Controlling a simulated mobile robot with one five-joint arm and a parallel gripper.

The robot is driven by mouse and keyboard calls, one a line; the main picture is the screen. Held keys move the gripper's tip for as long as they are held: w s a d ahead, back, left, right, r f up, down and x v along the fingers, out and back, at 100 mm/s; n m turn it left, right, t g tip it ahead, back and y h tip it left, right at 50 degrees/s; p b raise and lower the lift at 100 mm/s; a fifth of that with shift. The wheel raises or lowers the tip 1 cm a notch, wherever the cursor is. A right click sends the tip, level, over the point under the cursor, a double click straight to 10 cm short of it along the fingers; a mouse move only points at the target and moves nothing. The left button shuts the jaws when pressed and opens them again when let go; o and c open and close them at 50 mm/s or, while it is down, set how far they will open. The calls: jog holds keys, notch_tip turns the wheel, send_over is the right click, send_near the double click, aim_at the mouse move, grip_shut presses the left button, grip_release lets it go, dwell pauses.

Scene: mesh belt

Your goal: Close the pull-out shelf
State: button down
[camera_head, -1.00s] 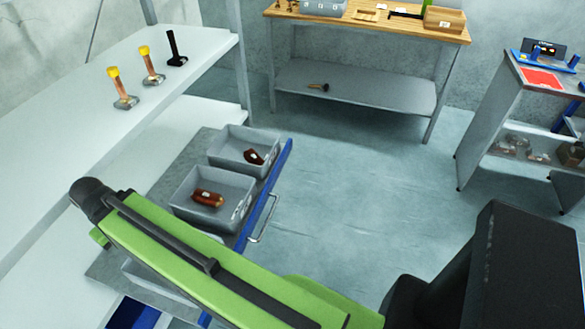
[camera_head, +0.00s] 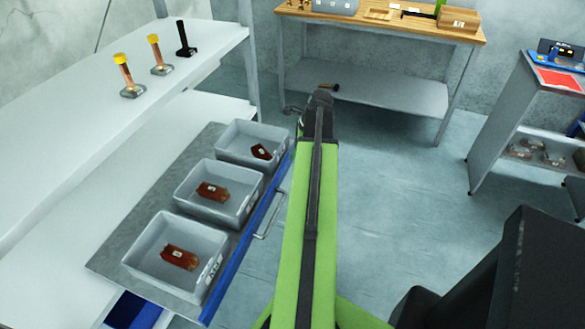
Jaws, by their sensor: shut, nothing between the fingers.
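The pull-out shelf (camera_head: 240,250) stands pulled out from the white rack at left, a grey board with a blue front edge. A metal handle (camera_head: 270,222) sticks out from that edge. Three grey bins stand in a row on the shelf, each with a brown part inside. My green arm reaches forward just right of the shelf front, over the floor. A small dark part of my gripper (camera_head: 291,110) shows left of the arm's far end, near the shelf's far corner, shut and empty. The rest of it is hidden behind the arm.
The white rack's upper shelf (camera_head: 75,120) holds two yellow-topped pieces and a black one. A wooden-topped bench (camera_head: 380,22) stands at the back and a grey cart (camera_head: 500,120) at right. Floor (camera_head: 400,190) right of my arm is clear.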

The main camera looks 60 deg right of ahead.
jog(key=s+d+m, duration=0.4)
jog(key=s+d, duration=0.1)
jog(key=s, duration=0.1)
jog(key=w+a+f+b, duration=0.2)
jog(key=w+f+b, duration=0.6)
jog(key=f+b, duration=0.1)
jog(key=shift+f+n, duration=0.2)
jog(key=shift+n, duration=0.1)
